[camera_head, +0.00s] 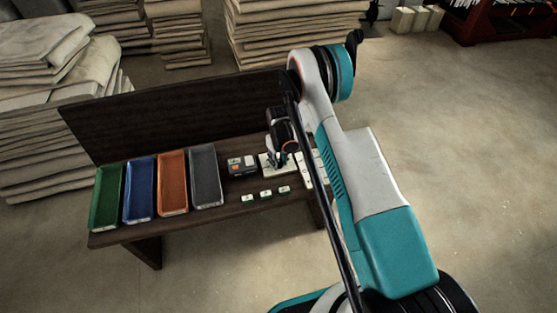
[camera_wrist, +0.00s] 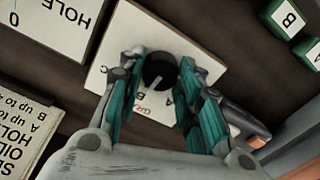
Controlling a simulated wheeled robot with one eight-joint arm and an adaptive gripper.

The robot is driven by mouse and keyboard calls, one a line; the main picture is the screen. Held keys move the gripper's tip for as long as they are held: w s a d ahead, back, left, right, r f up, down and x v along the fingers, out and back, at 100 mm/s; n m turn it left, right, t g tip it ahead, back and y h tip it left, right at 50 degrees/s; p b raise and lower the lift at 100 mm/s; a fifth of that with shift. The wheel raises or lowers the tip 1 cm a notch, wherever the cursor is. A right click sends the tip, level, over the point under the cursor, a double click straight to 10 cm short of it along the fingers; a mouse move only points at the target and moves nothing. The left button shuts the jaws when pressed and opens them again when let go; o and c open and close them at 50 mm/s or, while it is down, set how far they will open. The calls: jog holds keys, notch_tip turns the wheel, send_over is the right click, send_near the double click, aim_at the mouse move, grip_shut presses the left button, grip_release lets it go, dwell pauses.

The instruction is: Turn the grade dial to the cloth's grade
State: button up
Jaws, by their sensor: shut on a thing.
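The grade dial is a round black knob (camera_wrist: 159,68) with a pale pointer line, on a white plate (camera_wrist: 122,32). In the wrist view the pointer runs toward the picture's lower left. Letters and red print on the plate are partly hidden by my fingers, so I cannot tell which grade it marks. My gripper (camera_wrist: 160,80) has its two teal fingers closed on the knob's sides. In the head view my gripper (camera_head: 279,158) is over the plate (camera_head: 266,167) on the dark bench, and the knob is hidden. I cannot make out the cloth being graded.
Green (camera_head: 106,197), blue (camera_head: 139,190), orange (camera_head: 173,182) and grey (camera_head: 205,176) trays line the bench (camera_head: 170,228).

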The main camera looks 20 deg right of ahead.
aim_at(279, 162)
jog(key=m, duration=0.4)
jog(key=shift+m, duration=2)
jog(key=o, duration=1.1)
notch_tip(279, 162, up, 12)
